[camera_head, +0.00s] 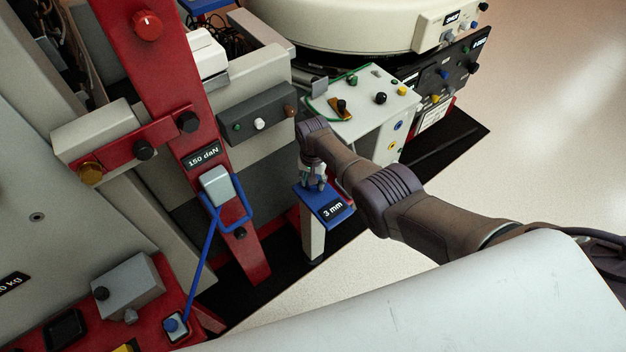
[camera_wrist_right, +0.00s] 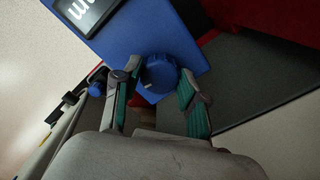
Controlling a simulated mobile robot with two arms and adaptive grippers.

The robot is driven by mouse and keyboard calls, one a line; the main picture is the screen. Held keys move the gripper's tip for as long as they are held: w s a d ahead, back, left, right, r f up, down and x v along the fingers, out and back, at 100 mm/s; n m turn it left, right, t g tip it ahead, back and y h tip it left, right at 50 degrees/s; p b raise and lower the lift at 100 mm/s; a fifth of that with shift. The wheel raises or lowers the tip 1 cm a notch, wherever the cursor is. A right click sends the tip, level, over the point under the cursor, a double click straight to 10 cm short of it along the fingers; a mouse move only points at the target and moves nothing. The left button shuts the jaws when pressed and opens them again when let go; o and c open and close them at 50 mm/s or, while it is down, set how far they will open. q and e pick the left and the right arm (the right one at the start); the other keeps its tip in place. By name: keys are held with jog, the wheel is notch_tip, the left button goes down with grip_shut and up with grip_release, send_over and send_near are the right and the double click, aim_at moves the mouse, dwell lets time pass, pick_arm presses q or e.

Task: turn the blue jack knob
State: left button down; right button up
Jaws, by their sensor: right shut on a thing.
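The blue jack knob (camera_wrist_right: 159,74) sits on a blue plate (camera_wrist_right: 135,30) with a "3 mm" label. In the right wrist view the knob is between the two green-padded fingers of my right gripper (camera_wrist_right: 160,88), which is shut on it. In the head view the blue plate (camera_head: 335,211) tops a pale post (camera_head: 312,235), and my right gripper (camera_head: 314,184) reaches down onto its far end. The knob is hidden there by the gripper. My left gripper is in neither view.
A red beam (camera_head: 165,75) with a "150 daN" label stands left of the jack. A grey box with knobs (camera_head: 257,116) and a white panel with knobs (camera_head: 372,105) stand behind. Pale floor (camera_head: 545,140) is clear at right.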

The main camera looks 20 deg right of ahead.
jog(key=o, duration=1.1)
jog(key=shift+o, duration=0.2)
notch_tip(320, 180, up, 12)
dwell(0.3)
